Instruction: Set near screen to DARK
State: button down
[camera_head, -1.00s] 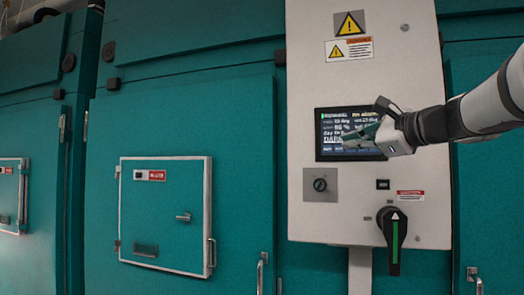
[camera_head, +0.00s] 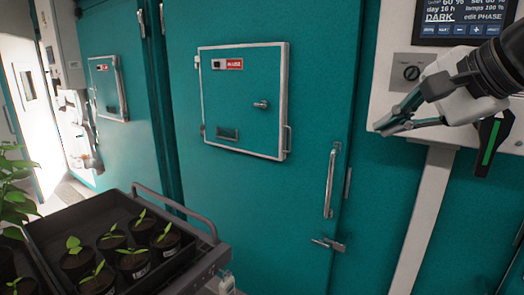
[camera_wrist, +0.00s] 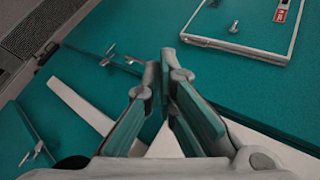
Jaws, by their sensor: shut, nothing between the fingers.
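The near screen (camera_head: 470,20) is a dark display on the white control panel at the top right of the head view, partly cut off by the top edge. It reads "DARK" at its left, with "day 16 h" above and "edit PHASE" at the right. A row of blue buttons runs along its lower edge. My gripper (camera_head: 384,128) is shut and empty, below and to the left of the screen, apart from it. In the wrist view my gripper (camera_wrist: 165,75) points toward teal doors; the screen is not in that view.
A key switch (camera_head: 411,73) and a black rotary handle with a green stripe (camera_head: 490,140) are on the panel. A teal door with a framed hatch (camera_head: 243,100) and door handle (camera_head: 331,183) stands left. A cart tray (camera_head: 190,275) of potted seedlings is at lower left.

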jog(key=s+a+f+n+g+h, duration=0.2)
jog(key=s+f+n+g+h, duration=0.2)
jog(key=s+f+n, duration=0.9)
notch_tip(320, 180, down, 4)
jog(key=s, duration=0.2)
jog(key=shift+s+r, duration=0.15)
jog(key=shift+s, duration=0.25)
dwell(1.0)
